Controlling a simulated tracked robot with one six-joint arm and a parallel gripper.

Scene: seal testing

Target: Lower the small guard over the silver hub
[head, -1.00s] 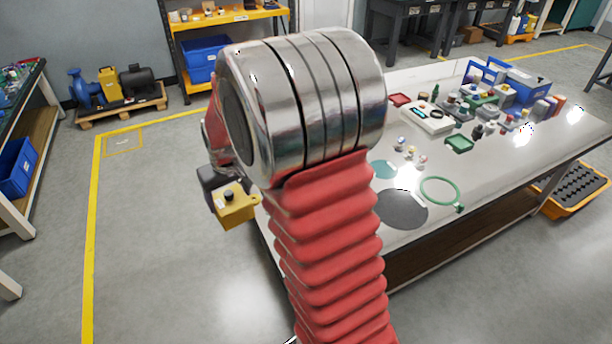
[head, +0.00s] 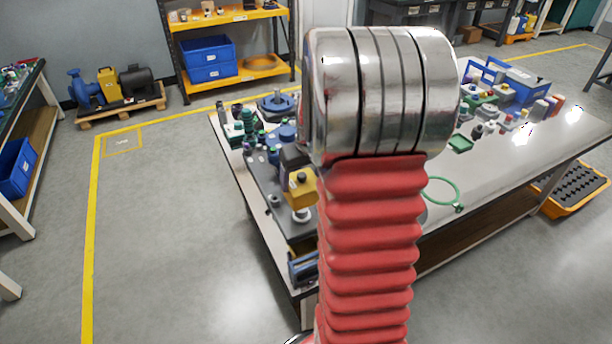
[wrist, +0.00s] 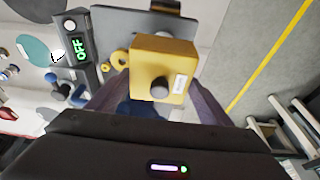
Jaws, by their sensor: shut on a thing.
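The small guard is a yellow box with a black knob, seen in the head view (head: 303,190) and large in the wrist view (wrist: 178,58). My gripper (wrist: 158,92) is shut on it, with a dark finger on each side. In the head view the guard hangs over the grey fixture plate (head: 268,190) at the table's left end. A small pale, silvery round part (head: 302,215) shows just below the guard there; I cannot tell for sure that it is the silver hub. In the wrist view the guard hides what lies beneath it.
A panel with a green OFF display (wrist: 80,48) is left of the guard in the wrist view. Several small parts and a blue round piece (head: 276,104) crowd the table's far left. A green ring (head: 443,190) lies to the right. Open floor lies left of the table.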

